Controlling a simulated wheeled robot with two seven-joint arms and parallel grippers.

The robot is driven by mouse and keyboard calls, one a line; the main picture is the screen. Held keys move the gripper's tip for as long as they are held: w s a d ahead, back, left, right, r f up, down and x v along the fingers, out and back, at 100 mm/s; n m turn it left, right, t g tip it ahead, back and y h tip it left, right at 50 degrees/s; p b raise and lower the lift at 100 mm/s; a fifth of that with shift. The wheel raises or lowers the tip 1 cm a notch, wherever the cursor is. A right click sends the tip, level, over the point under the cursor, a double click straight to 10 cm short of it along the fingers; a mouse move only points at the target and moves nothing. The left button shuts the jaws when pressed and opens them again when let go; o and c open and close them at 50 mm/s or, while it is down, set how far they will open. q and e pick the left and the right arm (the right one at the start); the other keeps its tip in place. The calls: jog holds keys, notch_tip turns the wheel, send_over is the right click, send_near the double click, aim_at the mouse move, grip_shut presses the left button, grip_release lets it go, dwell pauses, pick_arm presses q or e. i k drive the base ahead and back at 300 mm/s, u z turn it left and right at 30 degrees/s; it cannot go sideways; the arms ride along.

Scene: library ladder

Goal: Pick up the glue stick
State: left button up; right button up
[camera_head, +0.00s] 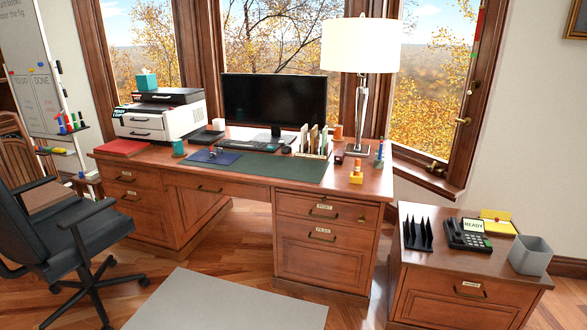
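I cannot tell for sure which item is the glue stick. Several small items stand at the right end of the wooden desk (379,184). One is a small upright item with a yellow lower part and an orange-red upper part (356,173). Another is a slim upright item in blue and pale tones (379,156), near the desk's right edge. A small dark red item (339,157) stands to the left of the lamp base. Neither of my grippers is in view.
A tall lamp (361,110) stands behind these items. An upright organizer (312,143) is to their left. A low cabinet (465,263) at right holds a phone (467,236) and a grey bin (530,256). An office chair (62,232) is at left.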

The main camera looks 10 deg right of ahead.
aim_at(358, 160)
jog(key=u, duration=0.2)
jog(key=i, duration=1.25)
